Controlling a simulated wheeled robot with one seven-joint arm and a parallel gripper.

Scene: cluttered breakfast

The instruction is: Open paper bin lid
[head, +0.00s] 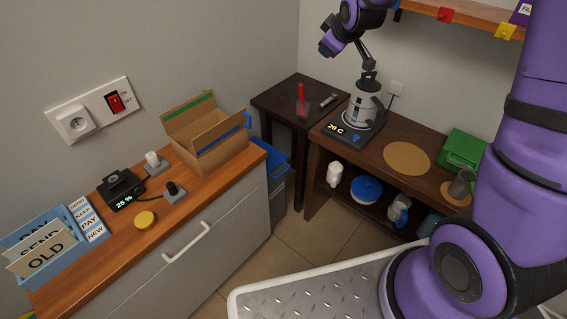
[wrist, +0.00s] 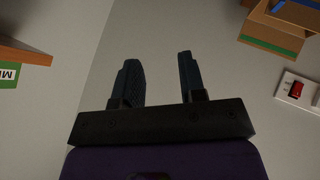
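A bin with a blue top (head: 271,160) and a grey body (head: 277,192) stands on the floor in the head view, in the gap between the wooden counter and the dark side table. The counter and cardboard box hide part of it, and I cannot tell whether its lid is fully shut. My gripper (head: 367,56) is up at the top of the head view, to the right of the bin and well above it, in front of or over the kettle. In the wrist view my gripper (wrist: 160,80) has its two fingers apart with nothing between them. The bin does not show there.
An open cardboard box (head: 212,145) sits on the counter (head: 165,222) near the bin. A kettle (head: 362,106) stands on the brown shelf unit, and a red-handled item (head: 301,98) on the side table (head: 279,98). The tiled floor (head: 300,245) before the bin is clear.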

